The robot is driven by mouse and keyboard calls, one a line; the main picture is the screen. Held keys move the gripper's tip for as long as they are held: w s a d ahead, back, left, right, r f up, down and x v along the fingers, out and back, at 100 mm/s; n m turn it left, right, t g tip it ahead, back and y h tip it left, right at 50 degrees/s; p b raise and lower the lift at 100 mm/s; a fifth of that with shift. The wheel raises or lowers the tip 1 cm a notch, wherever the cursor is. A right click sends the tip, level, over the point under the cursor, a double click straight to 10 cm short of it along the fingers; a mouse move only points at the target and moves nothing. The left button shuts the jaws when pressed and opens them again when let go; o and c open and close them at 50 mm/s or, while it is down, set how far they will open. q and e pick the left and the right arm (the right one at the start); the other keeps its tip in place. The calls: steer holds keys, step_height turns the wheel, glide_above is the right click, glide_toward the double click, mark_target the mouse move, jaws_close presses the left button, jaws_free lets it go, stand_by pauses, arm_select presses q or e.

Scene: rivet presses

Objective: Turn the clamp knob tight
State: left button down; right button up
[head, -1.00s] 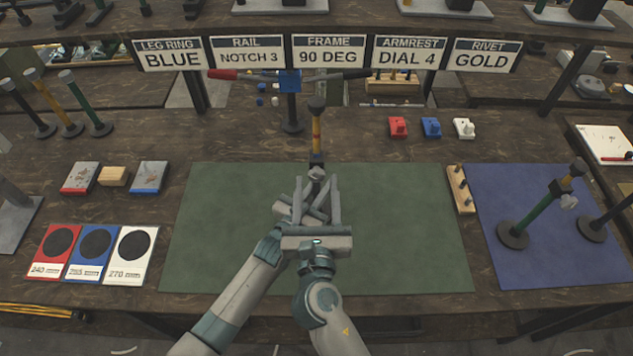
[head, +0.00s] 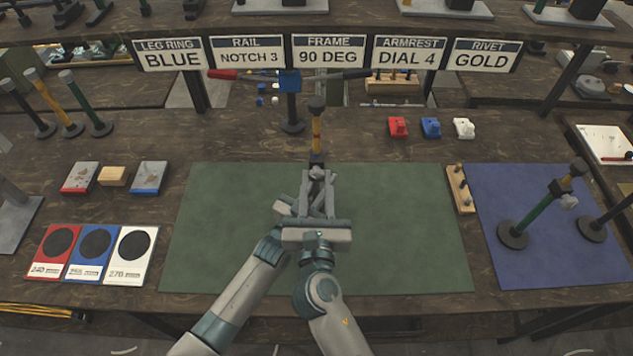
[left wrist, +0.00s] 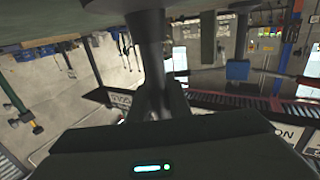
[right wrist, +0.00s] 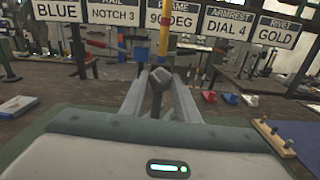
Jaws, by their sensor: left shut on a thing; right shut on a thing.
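A stand with a yellow post (head: 316,132) and dark top stands at the back edge of the green mat. The grey clamp knob (right wrist: 158,82) sits low on its front, between the fingers of my right gripper (right wrist: 160,88). The right gripper is shut on the knob; it also shows in the head view (head: 317,176). My left gripper (left wrist: 157,100) lies below and partly behind the right one in the head view. In the left wrist view it is shut on a dark upright post (left wrist: 151,45). The contact with the post is in shadow, and the stand's lower part is hidden.
The green mat (head: 400,230) is clear on both sides of my arms. A wooden peg block (head: 460,190) and a blue mat (head: 560,255) with a green-posted stand (head: 540,212) lie to the right. Coloured cards (head: 95,253) lie left. Signs (head: 328,54) hang behind.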

steer(key=shift+m, duration=1.1)
steer(key=o, duration=1)
steer(key=shift+o, duration=0.2)
steer(key=shift+s, duration=0.15)
steer(key=s, duration=1.1)
steer(key=shift+s, duration=0.4)
